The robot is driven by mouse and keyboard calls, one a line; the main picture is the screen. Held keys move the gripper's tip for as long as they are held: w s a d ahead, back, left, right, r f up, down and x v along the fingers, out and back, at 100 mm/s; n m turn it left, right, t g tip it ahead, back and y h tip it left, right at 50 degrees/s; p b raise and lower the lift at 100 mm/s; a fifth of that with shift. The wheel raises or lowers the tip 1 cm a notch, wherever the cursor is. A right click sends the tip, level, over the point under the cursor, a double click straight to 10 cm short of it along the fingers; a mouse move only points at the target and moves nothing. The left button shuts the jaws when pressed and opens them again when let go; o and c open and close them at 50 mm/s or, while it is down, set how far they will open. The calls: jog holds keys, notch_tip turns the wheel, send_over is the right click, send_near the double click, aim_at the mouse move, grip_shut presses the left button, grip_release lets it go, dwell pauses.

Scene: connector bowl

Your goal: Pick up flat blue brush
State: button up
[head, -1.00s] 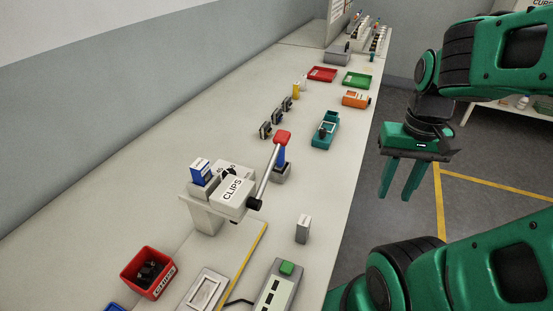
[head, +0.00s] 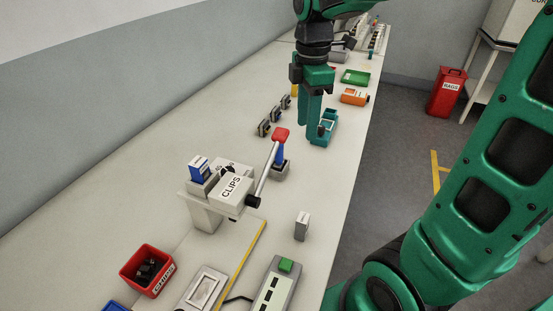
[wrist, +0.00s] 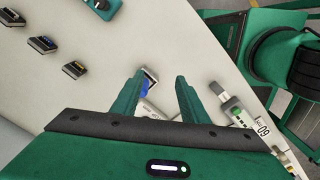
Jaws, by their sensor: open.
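A flat blue piece (head: 280,154), which looks like the brush, stands upright in a small grey block (head: 281,173) on the bench. The red-knobbed lever of the clips press partly covers it in the head view. My gripper (head: 310,121) points down over the bench, beyond and to the right of the blue piece in the head view. It is open and empty, and it partly covers the teal holder (head: 326,132).
The clips press (head: 234,190) and its lever (head: 268,170) stand close to the blue piece. Several dark connectors (head: 264,128) sit to its left. A small grey box (head: 302,226) and a green-button box (head: 274,287) are nearer. Bare bench lies along the left.

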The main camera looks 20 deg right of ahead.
aim_at(279, 150)
jog(key=w+a+n, duration=0.2)
jog(key=a+n, duration=0.1)
jog(key=w+a+n, duration=0.1)
jog(key=a+n, duration=0.1)
jog(key=shift+w+r, duration=0.15)
jog(key=shift+w, duration=0.15)
jog(key=shift+a+f, duration=0.1)
jog(key=shift+f, duration=0.2)
jog(key=f, duration=1)
jog(key=shift+w+a, duration=0.1)
jog(key=shift+w, duration=0.1)
jog(key=shift+c, duration=0.2)
grip_shut()
